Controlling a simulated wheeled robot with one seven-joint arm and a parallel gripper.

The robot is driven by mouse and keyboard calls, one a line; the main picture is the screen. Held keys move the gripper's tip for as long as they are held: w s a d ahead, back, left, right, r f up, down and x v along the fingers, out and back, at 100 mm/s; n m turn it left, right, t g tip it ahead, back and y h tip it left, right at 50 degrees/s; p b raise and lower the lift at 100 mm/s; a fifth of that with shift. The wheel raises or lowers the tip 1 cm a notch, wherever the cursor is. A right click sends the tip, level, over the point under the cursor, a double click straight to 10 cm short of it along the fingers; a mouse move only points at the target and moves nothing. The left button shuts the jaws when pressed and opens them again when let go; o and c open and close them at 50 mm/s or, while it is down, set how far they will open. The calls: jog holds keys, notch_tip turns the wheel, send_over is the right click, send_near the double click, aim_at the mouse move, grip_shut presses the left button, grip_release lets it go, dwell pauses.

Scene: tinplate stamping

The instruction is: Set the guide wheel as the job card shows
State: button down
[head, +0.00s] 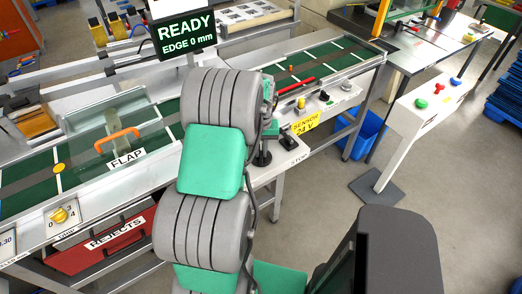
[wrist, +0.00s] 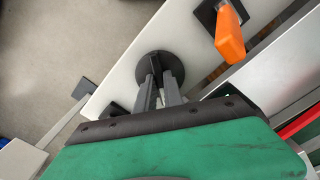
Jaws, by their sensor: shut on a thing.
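The dark round guide wheel (wrist: 147,62) sits on a pale rail in the wrist view, with a raised bar across its top. My gripper (wrist: 160,82) reaches down to it, and its two grey fingers are shut on the raised part. In the head view, my arm covers much of the machine's middle, and a dark post on a round base (head: 262,157) shows beside it. A display (head: 185,39) above the conveyor reads "READY" and "EDGE 0 mm". I cannot make out a job card for the wheel.
An orange lever (wrist: 230,38) stands on the rail close to the wheel.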

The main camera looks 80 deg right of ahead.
jog(key=n+b, duration=0.1)
jog(key=n, duration=0.3)
jog(key=shift+n+b, duration=0.35)
jog(key=shift+n, duration=0.05)
jog(key=n+b, duration=0.1)
jog(key=n, duration=0.4)
jog(key=n+b, duration=0.1)
jog(key=n, duration=0.8)
jog(key=shift+n+b, duration=0.3)
jog(key=shift+b, duration=0.05)
jog(key=shift+r, duration=0.1)
jog(key=c, duration=1.5)
grip_release()
jog(key=shift+o, duration=0.2)
